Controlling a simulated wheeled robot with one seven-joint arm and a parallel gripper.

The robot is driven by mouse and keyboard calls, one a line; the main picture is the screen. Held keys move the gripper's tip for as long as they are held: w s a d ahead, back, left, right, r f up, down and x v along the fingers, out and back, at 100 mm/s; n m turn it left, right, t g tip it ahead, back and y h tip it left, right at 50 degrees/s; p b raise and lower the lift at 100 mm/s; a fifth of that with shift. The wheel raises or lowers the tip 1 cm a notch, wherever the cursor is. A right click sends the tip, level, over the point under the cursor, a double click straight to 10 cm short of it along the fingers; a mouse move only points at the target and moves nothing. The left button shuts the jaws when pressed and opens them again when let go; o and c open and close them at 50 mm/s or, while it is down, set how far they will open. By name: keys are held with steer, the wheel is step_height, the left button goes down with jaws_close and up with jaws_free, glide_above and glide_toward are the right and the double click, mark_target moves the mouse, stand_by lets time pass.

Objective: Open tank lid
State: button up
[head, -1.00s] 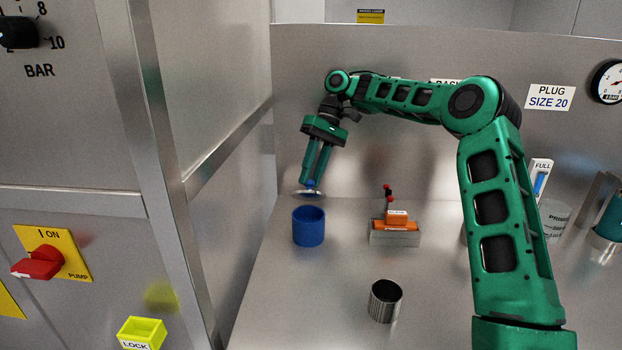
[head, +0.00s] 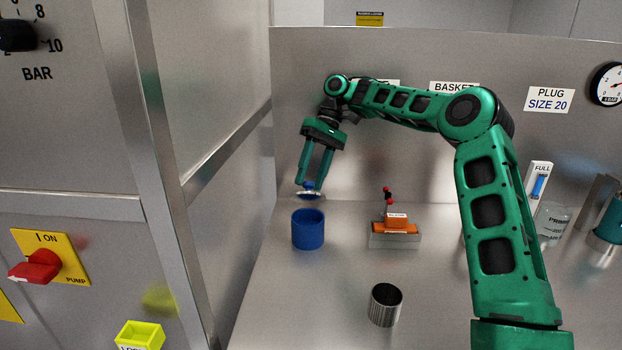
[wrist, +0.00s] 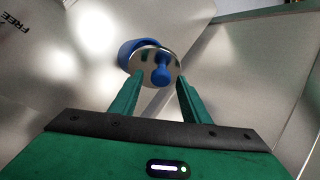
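The tank is a blue cup-like vessel (head: 308,230) standing on the metal bench in the head view. Its round metal lid (head: 309,195) with a blue knob (head: 308,186) is off it, tilted, just above the rim with a gap between. My gripper (head: 312,184) points down over the tank. In the wrist view my gripper's (wrist: 161,82) fingers are spread apart, with the blue knob (wrist: 161,74) between and slightly beyond the tips; no finger visibly presses on it. The lid (wrist: 148,64) partly hides the blue tank (wrist: 128,48) there.
An orange block on a metal stand (head: 396,230) is right of the tank. A ribbed metal cylinder (head: 385,304) stands nearer on the bench. A side panel with a red pump switch (head: 38,267) and a yellow lock box (head: 140,335) is at left.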

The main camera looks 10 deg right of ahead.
steer(key=s+a+r, duration=0.6)
steer(key=a+r, duration=0.3)
steer(key=r, duration=0.2)
steer(key=shift+s+a, duration=0.15)
steer(key=shift+a, duration=0.2)
steer(key=shift+f, duration=0.1)
steer(key=shift+c, duration=0.3)
